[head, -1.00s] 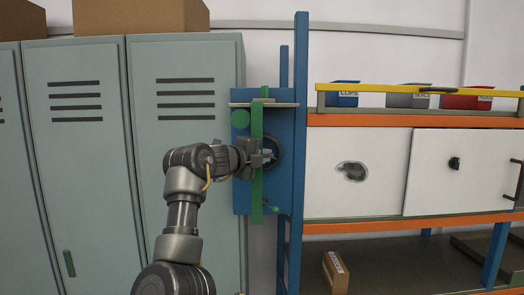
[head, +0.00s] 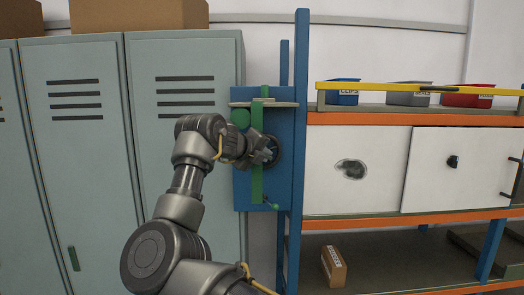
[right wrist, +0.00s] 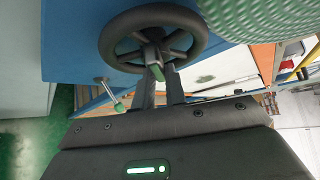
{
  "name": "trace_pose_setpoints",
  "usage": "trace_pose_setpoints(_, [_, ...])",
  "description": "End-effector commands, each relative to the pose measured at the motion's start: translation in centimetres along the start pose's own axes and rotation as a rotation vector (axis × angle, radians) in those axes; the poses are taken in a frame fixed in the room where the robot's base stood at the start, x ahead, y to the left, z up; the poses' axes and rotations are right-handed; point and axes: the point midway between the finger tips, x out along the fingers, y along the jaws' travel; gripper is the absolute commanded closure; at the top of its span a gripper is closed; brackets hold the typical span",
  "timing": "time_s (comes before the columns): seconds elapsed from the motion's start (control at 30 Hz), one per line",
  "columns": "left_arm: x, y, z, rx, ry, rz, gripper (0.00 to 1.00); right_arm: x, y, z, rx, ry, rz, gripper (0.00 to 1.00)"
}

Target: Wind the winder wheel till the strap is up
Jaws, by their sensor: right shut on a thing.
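The winder wheel (head: 278,151) is a dark spoked wheel on a blue panel (head: 242,185), partly hidden by my right gripper. The green strap (head: 257,187) hangs vertically in front of the panel, beside the wheel. A ribbed green surface (right wrist: 260,14), probably the strap, fills the upper right of the wrist view. My left gripper is not in view.
A small green-tipped lever (head: 272,206) sticks out below the wheel. Grey-green lockers (head: 185,70) stand left of the panel. A blue upright (head: 300,60) and orange-edged shelves (head: 400,119) with bins stand to the right. A cardboard box (head: 334,267) lies on the lower shelf.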

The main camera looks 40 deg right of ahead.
Motion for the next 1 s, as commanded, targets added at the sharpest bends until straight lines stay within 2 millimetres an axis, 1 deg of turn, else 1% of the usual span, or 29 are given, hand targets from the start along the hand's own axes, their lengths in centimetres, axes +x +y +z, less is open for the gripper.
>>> trace_pose_setpoints(0.03, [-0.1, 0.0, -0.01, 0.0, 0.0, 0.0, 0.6, -0.19, -0.45, 0.21, 0.063, -0.005, 0.048, 1.0])
trace_pose_setpoints(0.2, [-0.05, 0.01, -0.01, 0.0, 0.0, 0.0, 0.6, -0.13, -0.25, 0.16, 0.224, -0.005, 0.187, 1.0])
trace_pose_setpoints(0.5, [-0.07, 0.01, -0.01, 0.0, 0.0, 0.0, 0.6, -0.08, -0.23, 0.11, 0.248, -0.003, 0.206, 1.0])
trace_pose_setpoints(0.57, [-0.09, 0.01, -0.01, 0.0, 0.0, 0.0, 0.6, -0.06, -0.41, 0.11, 0.292, -0.004, 0.241, 1.0])
trace_pose_setpoints(0.6, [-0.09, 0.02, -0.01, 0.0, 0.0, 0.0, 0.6, -0.08, -0.49, 0.11, 0.344, -0.003, 0.285, 1.0])
trace_pose_setpoints(0.63, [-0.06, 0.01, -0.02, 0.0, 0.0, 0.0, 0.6, -0.04, -0.31, 0.09, 0.365, -0.004, 0.305, 0.86])
trace_pose_setpoints(0.8, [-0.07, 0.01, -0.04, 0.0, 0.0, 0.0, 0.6, -0.05, -0.2, 0.1, 0.353, -0.003, 0.295, 0.64])
trace_pose_setpoints(0.83, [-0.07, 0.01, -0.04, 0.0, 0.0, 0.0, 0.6, -0.05, -0.2, 0.1, 0.353, -0.003, 0.295, 0.62])
trace_pose_setpoints(1.0, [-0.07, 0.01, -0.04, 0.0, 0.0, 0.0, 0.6, -0.05, -0.2, 0.09, 0.352, -0.003, 0.294, 0.62])
